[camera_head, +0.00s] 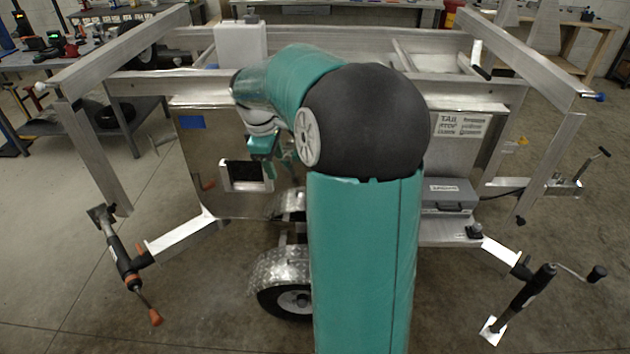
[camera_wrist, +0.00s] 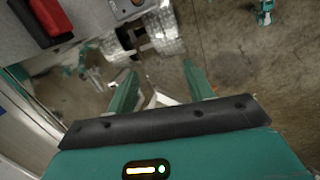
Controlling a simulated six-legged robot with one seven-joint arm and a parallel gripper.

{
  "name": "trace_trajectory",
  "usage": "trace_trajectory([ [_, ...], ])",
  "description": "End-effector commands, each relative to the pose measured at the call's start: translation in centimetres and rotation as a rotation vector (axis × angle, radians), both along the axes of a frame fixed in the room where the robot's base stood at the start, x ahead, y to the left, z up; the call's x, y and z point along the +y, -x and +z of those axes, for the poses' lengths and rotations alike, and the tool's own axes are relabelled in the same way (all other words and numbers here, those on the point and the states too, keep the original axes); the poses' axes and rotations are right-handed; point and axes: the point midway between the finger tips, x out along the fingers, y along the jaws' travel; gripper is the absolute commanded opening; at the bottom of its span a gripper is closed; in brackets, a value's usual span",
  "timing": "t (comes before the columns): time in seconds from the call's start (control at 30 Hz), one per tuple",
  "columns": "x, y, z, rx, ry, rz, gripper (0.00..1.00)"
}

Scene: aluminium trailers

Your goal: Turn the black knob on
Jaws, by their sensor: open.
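I cannot tell for sure which part is the black knob. A small black piece (camera_head: 473,231) sits on the trailer's right ledge in the head view, and a black crank knob (camera_head: 597,272) is at the far right. In the wrist view a small round dark piece (camera_wrist: 137,2) shows at the top edge on a grey metal panel; its kind is unclear. My gripper (camera_wrist: 158,80) is open, its two teal fingers apart with nothing between them. In the head view it shows beside the trailer's left front panel, partly hidden by my arm.
The aluminium trailer frame (camera_head: 150,85) spans the head view. A grey toolbox (camera_head: 448,195) rests on the right ledge. A wheel (camera_head: 292,300) is below. A red block (camera_wrist: 50,15) is at the wrist view's upper left. Open concrete floor lies on both sides.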

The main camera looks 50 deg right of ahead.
Motion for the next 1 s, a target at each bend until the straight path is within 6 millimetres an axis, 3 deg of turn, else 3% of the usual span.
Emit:
trace_trajectory([
  [0.03, -3.0, -0.1, -1.4, 0.020, -0.025, 0.006, 0.52],
  [0.2, -11.8, 0.6, -5.4, 0.053, -0.103, 0.073, 0.52],
  [0.3, -16.5, 1.9, -7.7, 0.050, -0.149, 0.103, 0.52],
  [0.43, -20.7, 3.7, -9.9, 0.039, -0.190, 0.127, 0.52],
  [0.6, -22.8, 4.7, -11.2, 0.029, -0.208, 0.143, 0.52],
  [0.77, -22.7, 4.7, -12.7, 0.032, -0.211, 0.146, 0.52],
  [1.0, -22.5, 4.6, -17.2, 0.032, -0.212, 0.148, 0.52],
])
